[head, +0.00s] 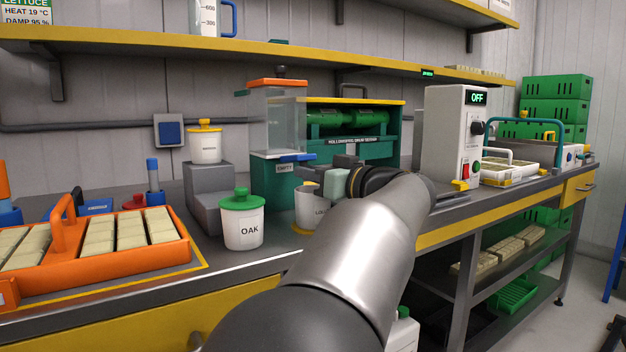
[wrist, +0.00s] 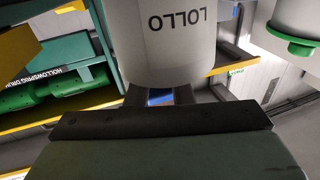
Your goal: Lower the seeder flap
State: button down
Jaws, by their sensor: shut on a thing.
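The seeder (head: 268,183) is a green machine with a clear hopper, an orange lid and a label reading EMPTY. Its blue flap (head: 296,157) sticks out at the front below the hopper, roughly level. My gripper (head: 326,168) is at the flap's right end. In the wrist view, which is upside down, my gripper (wrist: 160,96) has its two dark fingers on either side of a blue piece, which looks like the flap (wrist: 160,98). The fingertips are partly hidden behind the white LOLLO cup (wrist: 165,45).
The LOLLO cup (head: 307,208) stands just below my gripper, in front of the seeder. The OAK pot (head: 242,226) with a green lid stands to its left. An orange tray (head: 185,252) is at far left. A white control box (head: 446,140) reading OFF stands at right.

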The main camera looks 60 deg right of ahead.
dwell(0.3)
jog(key=c, duration=1.3)
grip_release()
jog(key=shift+o, duration=0.2)
jog(key=shift+s, duration=0.1)
jog(key=p+v, duration=0.3)
jog(key=v, duration=1.4)
jog(key=shift+s, duration=0.15)
